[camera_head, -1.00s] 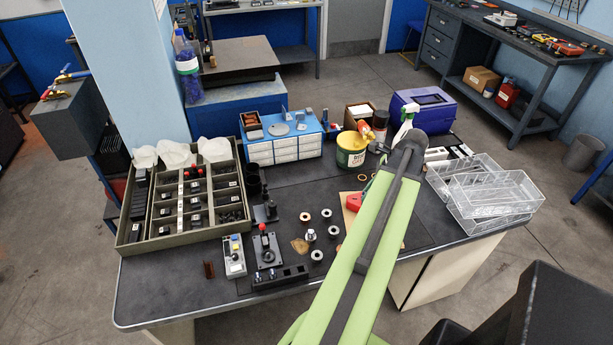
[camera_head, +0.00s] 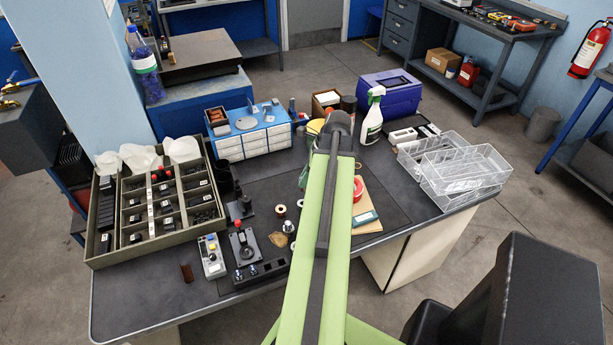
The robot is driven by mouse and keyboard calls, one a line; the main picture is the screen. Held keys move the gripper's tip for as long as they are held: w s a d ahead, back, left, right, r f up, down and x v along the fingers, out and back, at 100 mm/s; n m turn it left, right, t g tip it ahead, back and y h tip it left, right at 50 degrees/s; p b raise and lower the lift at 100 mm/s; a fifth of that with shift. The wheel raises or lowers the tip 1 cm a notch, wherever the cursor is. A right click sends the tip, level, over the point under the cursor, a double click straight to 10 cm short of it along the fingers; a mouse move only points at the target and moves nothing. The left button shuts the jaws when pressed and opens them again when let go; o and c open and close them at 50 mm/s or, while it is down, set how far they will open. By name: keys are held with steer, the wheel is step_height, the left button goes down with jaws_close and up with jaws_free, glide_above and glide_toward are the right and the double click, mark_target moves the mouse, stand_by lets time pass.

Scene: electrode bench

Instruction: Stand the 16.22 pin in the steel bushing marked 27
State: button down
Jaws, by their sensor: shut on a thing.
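Small ring-shaped bushings stand on the dark mat left of my arm. A brown one (camera_head: 280,211) and a pale one (camera_head: 300,204) are at the back. A bright silver piece (camera_head: 288,227) stands in front of them. Their markings are too small to read, so I cannot tell which is 27. A black block (camera_head: 262,272) at the front edge carries small shiny upright pieces; I cannot tell whether any is a 16.22 pin. My green arm reaches over the table and covers part of the mat. My gripper is hidden behind it, as is anything it holds.
A partitioned tray (camera_head: 97,253) stands at the left. A joystick stand (camera_head: 245,252) and a grey switch box (camera_head: 211,256) are near the front. A blue drawer cabinet (camera_head: 255,143), a spray bottle (camera_head: 373,120) and clear bins (camera_head: 455,172) stand around the mat.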

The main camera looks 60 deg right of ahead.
steer(key=shift+f+b, duration=2.85)
steer(key=shift+f, duration=0.15)
steer(key=shift+f+b, duration=1.8)
steer(key=c, duration=1.2)
jaws_free()
steer(key=shift+c, duration=0.2)
steer(key=shift+r+p, duration=0.35)
steer(key=p+v, duration=1.5)
steer(key=v, duration=0.1)
steer(key=shift+s+r, duration=0.2)
steer(key=shift+r, duration=0.15)
